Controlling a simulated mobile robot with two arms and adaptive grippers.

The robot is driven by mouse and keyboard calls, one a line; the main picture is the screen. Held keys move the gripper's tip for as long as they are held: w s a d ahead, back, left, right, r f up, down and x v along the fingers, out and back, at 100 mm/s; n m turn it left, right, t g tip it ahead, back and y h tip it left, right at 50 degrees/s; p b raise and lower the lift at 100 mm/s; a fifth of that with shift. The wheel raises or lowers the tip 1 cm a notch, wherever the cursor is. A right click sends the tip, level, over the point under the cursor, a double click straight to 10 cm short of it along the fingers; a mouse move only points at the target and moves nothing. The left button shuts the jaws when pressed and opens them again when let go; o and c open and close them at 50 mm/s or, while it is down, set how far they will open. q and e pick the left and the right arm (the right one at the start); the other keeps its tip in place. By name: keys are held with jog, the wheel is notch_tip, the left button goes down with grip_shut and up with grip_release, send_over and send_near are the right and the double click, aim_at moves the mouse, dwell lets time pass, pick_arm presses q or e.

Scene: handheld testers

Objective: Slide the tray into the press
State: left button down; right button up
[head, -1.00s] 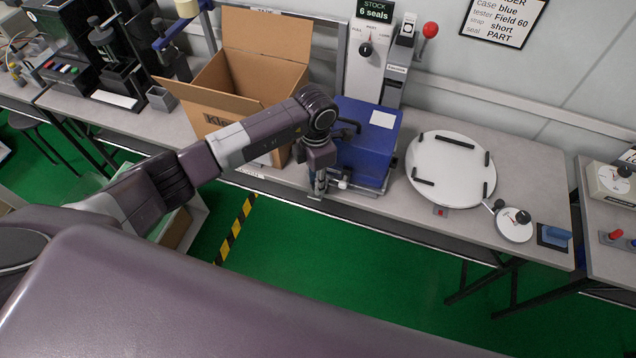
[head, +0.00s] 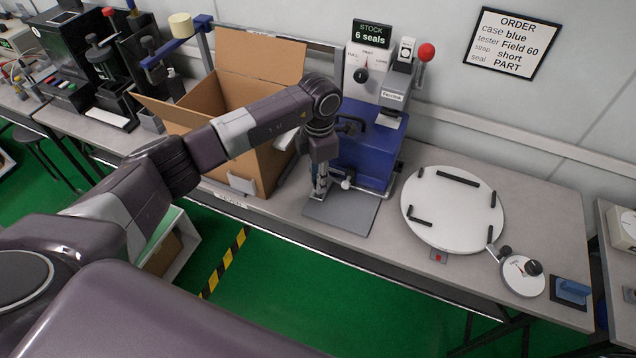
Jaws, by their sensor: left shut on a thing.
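The press (head: 393,97) stands at the back of the bench, with a red-knobbed lever. A large blue case (head: 378,150) sits on the tray (head: 366,187), of which only a thin edge shows. The case's back part, with its white label, is under the press head. A bare grey plate (head: 347,212) lies in front of the tray. My left gripper (head: 320,192) points down at the tray's front left, next to a small white knob (head: 346,184). It is shut on what looks like the tray's handle; the grip is partly hidden. My right gripper is not in view.
An open cardboard box (head: 222,110) stands close to the left, behind my left arm. A round white turntable (head: 452,212) with black stops and a small dial (head: 523,276) are to the right. An order sign (head: 512,45) hangs on the wall.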

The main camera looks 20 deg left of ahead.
pick_arm(q)
jog(key=shift+w+r, duration=0.1)
jog(key=shift+w, duration=0.1)
jog(key=c, duration=1.8)
grip_release()
jog(key=shift+c, duration=0.2)
jog(key=shift+o, duration=0.5)
jog(key=shift+w, duration=0.1)
notch_tip(320, 180, up, 12)
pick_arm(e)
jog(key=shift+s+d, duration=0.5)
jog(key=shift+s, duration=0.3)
pick_arm(q)
jog(key=shift+d, duration=0.1)
